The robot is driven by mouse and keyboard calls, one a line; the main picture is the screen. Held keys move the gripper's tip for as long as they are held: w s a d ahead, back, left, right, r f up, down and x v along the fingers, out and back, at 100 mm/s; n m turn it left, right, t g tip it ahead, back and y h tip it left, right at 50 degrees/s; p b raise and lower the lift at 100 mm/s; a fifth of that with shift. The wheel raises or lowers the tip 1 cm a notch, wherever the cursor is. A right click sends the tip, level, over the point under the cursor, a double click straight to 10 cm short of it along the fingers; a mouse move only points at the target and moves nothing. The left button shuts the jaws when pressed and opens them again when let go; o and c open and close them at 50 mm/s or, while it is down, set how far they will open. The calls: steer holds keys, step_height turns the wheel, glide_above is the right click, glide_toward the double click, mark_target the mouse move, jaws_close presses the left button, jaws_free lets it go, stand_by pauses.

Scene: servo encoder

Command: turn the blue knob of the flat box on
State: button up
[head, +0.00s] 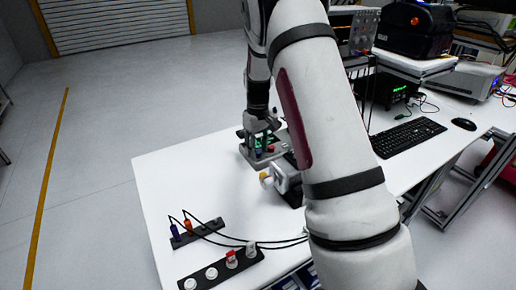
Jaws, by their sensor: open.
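The flat grey box (250,156) lies on the white table beyond the middle, with a small green patch at its back. A small blue spot, which looks like the blue knob (258,150), shows on its top beside a red one (270,149). My gripper (262,132) points down over the box and hides part of it. The fingers are open, with nothing seen between them. They are small in the head view, so I cannot tell whether they touch the knob or are above it.
A grey motor-like device with a yellow end (265,178) stands in front of the box, close to my arm. A black strip with blue and orange plugs (198,233) and a strip of round controls (220,270) lie at the front left, with cables. A keyboard (408,138) lies right.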

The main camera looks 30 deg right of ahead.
steer(key=shift+f, duration=0.15)
steer(key=shift+c, duration=0.3)
jaws_close()
steer(key=m+b, duration=0.1)
steer(key=m, duration=0.4)
steer(key=shift+m+b, duration=0.35)
steer(key=shift+m, duration=0.05)
steer(key=m+b, duration=0.1)
steer(key=m, duration=0.4)
steer(key=shift+m, duration=0.4)
